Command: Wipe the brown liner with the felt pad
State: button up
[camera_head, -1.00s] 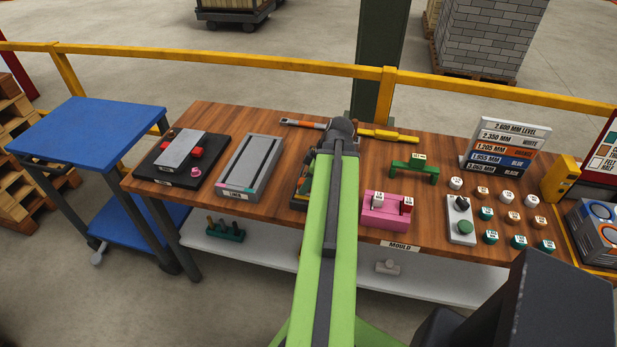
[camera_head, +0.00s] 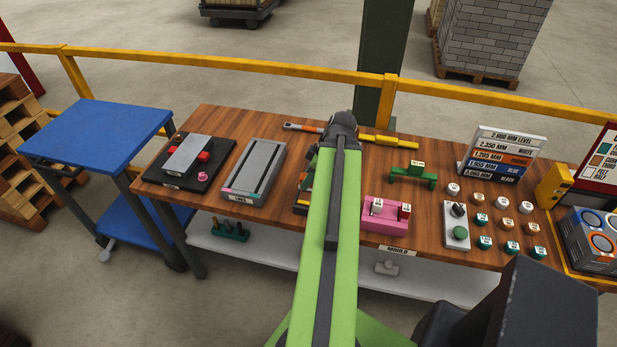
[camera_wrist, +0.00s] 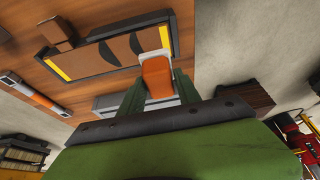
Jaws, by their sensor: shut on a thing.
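In the wrist view my gripper (camera_wrist: 158,92) is shut on an orange block with a whitish far end, which seems to be the felt pad (camera_wrist: 157,75). The brown liner (camera_wrist: 86,59) lies in a dark-framed mould (camera_wrist: 100,73), with a yellow strip at each end and two dark curved marks near its middle. The pad's whitish end overlaps the right part of the liner in view; I cannot tell whether it touches. In the head view my arm hides the gripper, the pad and most of the mould (camera_head: 301,201).
A pink holder (camera_head: 384,222), a green stand (camera_head: 410,172) and a button box (camera_head: 456,231) stand right of the arm on the wooden bench (camera_head: 345,234). A grey channelled tray (camera_head: 249,191) and a black press base (camera_head: 160,167) stand left. A brown block (camera_wrist: 57,32) sits at the mould's edge.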

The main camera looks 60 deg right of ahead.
notch_tip(320, 180, up, 3)
jog(key=p, duration=0.3)
jog(key=shift+r, duration=0.1)
